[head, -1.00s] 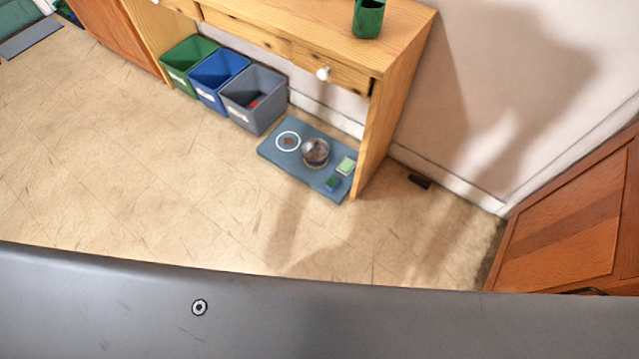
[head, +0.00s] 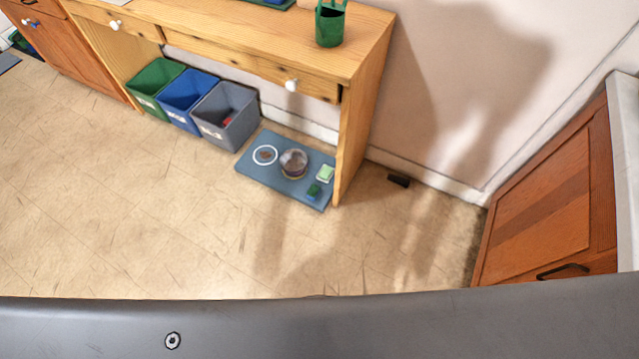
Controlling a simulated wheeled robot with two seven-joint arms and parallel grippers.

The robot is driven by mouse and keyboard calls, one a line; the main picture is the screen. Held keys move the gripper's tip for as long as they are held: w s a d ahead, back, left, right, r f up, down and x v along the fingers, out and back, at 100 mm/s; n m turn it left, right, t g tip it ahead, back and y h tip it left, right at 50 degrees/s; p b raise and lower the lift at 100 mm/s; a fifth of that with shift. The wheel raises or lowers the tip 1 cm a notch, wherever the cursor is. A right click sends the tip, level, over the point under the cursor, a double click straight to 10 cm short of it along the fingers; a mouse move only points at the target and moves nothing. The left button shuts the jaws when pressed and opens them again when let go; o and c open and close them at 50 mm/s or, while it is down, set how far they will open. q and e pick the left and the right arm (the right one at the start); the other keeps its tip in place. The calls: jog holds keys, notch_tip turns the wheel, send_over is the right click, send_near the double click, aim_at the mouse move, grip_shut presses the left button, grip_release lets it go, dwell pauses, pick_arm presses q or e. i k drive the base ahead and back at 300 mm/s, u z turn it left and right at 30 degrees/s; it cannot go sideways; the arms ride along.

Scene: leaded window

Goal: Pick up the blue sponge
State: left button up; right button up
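Neither of my grippers is in view.
A glass bowl or jar (head: 293,163) and a white ring-shaped item (head: 265,155) share the mat. Green (head: 153,88), blue (head: 186,100) and grey bins (head: 224,115) stand left of it under the wooden desk (head: 370,70). A wooden cabinet (head: 550,200) stands right. Open floor lies in front.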

aim_at(314, 192)
jog(key=u, duration=0.35)
jog(key=i, duration=0.4)
jog(key=z, duration=1.4)
